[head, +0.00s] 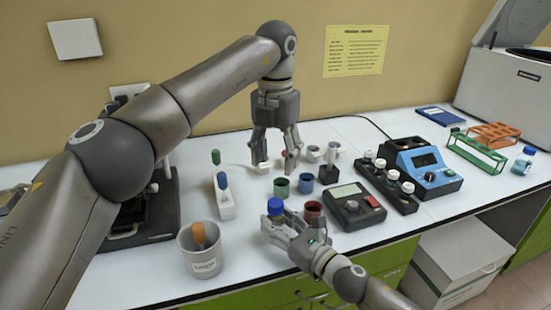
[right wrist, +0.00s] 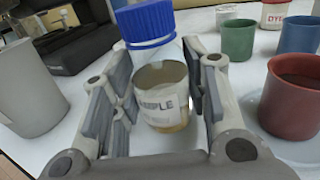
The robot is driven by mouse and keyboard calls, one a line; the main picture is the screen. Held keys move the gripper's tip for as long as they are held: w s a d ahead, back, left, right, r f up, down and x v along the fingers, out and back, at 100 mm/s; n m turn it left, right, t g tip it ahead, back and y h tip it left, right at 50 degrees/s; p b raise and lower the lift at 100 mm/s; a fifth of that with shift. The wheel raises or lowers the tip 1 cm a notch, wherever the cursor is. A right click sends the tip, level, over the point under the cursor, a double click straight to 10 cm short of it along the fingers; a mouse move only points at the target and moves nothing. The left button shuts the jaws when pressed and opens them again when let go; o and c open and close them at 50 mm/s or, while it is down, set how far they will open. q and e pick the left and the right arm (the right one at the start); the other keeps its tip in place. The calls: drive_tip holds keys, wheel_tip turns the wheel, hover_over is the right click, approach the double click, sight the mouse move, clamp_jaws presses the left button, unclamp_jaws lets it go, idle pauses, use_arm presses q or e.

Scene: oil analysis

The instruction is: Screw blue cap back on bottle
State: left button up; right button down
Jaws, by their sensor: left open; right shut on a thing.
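The blue cap (head: 275,206) sits at the top of the sample bottle; in the right wrist view the cap (right wrist: 148,23) is on the bottle's clear neck. I cannot tell how tightly it is seated. The bottle (right wrist: 160,95) is clear, with brown contents and a "SAMPLE" label, and looks upright. My right gripper (right wrist: 160,100) is shut around the bottle's body; in the head view the gripper (head: 284,226) hides most of the bottle. My left gripper (head: 275,160) is open and empty, fingers down, behind the bottle and apart from it.
A red cup (head: 312,211) stands close right of the bottle, with green (head: 281,187) and blue (head: 306,183) cups behind. A grey mug (head: 199,251) stands left. A scale (head: 354,206) and a blue device (head: 424,167) are to the right.

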drive_tip(key=c, duration=0.7)
unclamp_jaws()
drive_tip(key=shift+c, duration=0.2)
drive_tip(key=v, duration=1.2)
